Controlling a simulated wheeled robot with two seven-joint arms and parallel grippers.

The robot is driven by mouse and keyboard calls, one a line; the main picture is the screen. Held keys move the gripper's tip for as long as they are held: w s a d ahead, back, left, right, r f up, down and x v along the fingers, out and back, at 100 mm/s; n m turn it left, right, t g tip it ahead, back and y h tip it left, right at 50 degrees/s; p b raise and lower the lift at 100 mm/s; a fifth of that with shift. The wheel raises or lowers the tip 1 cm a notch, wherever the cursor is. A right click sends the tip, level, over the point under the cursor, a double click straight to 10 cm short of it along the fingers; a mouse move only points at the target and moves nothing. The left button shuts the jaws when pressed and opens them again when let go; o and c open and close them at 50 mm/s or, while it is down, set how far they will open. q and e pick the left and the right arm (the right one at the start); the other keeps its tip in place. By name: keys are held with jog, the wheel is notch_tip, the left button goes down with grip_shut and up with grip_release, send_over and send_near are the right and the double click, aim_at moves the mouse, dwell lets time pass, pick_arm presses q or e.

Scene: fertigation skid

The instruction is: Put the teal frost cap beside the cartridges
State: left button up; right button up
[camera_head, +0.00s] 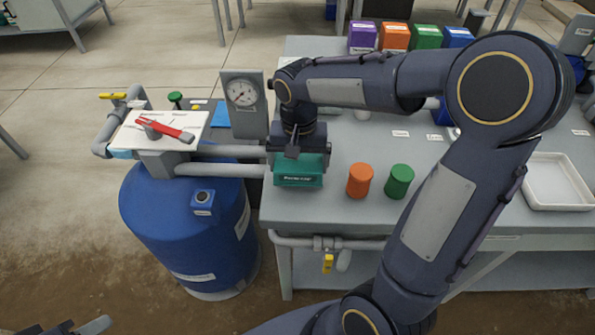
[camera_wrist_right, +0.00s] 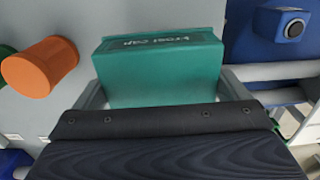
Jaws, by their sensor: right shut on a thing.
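The teal frost cap (camera_head: 299,172) is a box with a white label, at the left end of the grey bench (camera_head: 325,210). My right gripper (camera_head: 298,155) points down from above and is shut on it. In the right wrist view the cap (camera_wrist_right: 160,70) sits between the two grey fingers. An orange cartridge (camera_head: 360,180) and a green cartridge (camera_head: 399,182) stand upright to the right of the cap, apart from it. Whether the cap touches the bench is hard to tell. Part of my left gripper (camera_head: 80,328) shows at the bottom left edge; its opening is unclear.
A blue tank (camera_head: 185,235) and grey pipes (camera_head: 225,170) lie left of the bench. A gauge (camera_head: 242,95) stands behind the cap. Coloured boxes (camera_head: 394,37) line the back, and a white tray (camera_head: 556,182) lies at right. My right arm crosses above the bench.

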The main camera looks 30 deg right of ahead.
jog(key=shift+w+f, duration=0.2)
jog(key=shift+f, duration=1.55)
jog(key=shift+f+b, duration=0.15)
jog(key=shift+b, duration=0.2)
